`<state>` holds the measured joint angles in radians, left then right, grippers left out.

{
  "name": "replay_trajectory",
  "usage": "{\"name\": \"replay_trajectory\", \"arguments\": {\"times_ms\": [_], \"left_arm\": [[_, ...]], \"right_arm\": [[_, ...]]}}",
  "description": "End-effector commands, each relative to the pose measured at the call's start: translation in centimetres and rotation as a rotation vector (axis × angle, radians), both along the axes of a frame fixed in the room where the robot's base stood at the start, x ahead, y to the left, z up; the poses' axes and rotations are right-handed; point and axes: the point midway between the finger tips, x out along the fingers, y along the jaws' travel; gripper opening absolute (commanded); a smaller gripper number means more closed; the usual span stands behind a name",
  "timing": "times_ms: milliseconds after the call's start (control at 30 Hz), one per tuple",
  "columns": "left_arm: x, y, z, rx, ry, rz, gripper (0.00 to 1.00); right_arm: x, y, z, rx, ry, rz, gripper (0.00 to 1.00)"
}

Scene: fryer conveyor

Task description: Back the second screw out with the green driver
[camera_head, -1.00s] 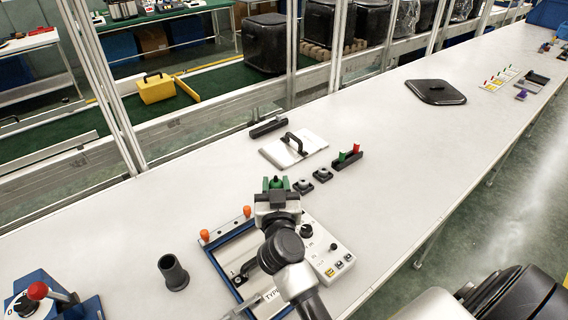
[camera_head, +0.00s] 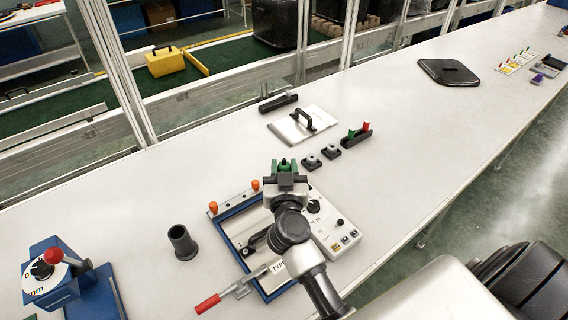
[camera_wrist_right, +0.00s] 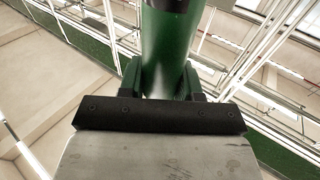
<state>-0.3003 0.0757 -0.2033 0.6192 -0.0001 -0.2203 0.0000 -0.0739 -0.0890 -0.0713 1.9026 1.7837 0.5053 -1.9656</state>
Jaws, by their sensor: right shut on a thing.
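My right gripper (camera_head: 286,178) is shut on the green driver (camera_head: 283,165), above the back right part of the blue-framed fixture. In the right wrist view the driver's green handle (camera_wrist_right: 165,50) stands between the fingers (camera_wrist_right: 163,88). The driver's tip is hidden. The fixture (camera_head: 236,267) holds a white control panel (camera_head: 338,222) with a black knob. Two orange knobs (camera_head: 255,184) stand on its back rail, with small dark spots between them. I cannot tell which are screws; my arm hides part of the fixture. My left gripper is not in view.
A red-handled clamp (camera_head: 208,303) is at the fixture's front left. A black cup (camera_head: 182,241) and a blue device (camera_head: 60,285) stand left.

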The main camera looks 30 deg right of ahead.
Motion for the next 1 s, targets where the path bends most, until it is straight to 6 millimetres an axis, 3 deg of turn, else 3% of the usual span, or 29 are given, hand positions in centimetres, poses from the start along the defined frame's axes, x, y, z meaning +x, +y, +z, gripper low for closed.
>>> {"name": "replay_trajectory", "arguments": {"times_ms": [500, 1000], "left_arm": [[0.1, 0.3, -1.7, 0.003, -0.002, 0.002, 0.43], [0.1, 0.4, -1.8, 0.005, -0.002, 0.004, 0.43]], "right_arm": [[0.0, 0.0, -3.5, -0.001, -0.002, 0.001, 0.0], [0.0, 0.0, -3.9, -0.001, -0.002, 0.0, 0.0]]}}
